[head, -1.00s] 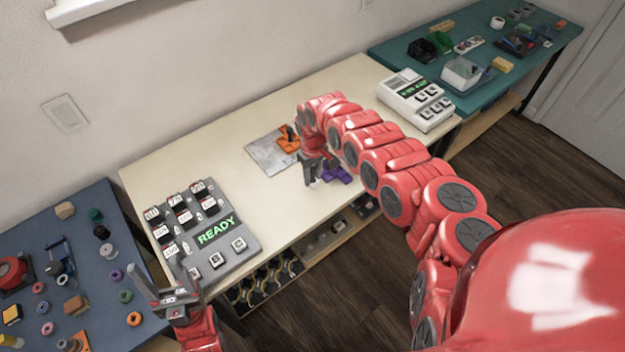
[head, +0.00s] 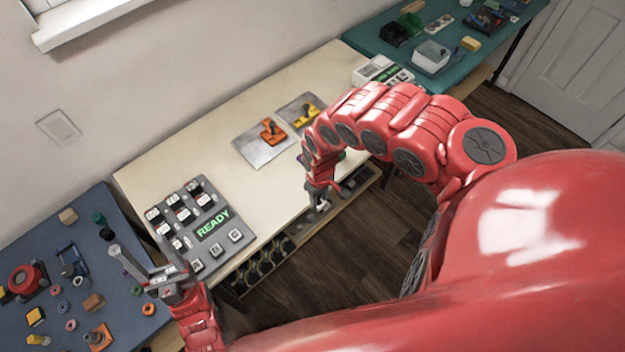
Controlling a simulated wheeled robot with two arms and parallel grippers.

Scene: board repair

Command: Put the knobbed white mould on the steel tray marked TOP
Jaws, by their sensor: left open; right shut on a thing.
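Two grey steel trays lie on the cream bench. The nearer tray (head: 250,150) has an orange knobbed piece (head: 273,131) at its right side. The farther tray (head: 290,108) bears a yellow knobbed piece (head: 308,113). I cannot read a TOP mark on either. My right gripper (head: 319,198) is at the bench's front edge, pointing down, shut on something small. A pale patch shows at its fingertips, but I cannot tell whether it is the white mould. I do not clearly see the mould elsewhere. My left gripper (head: 150,268) is open and empty near the grey control box.
The grey READY box (head: 212,225) stands at the bench's left end. A white keypad device (head: 378,72) is at the far end. My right arm partly hides a purple and green thing (head: 338,156). Blue (head: 60,225) and teal (head: 395,62) tables hold clutter.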

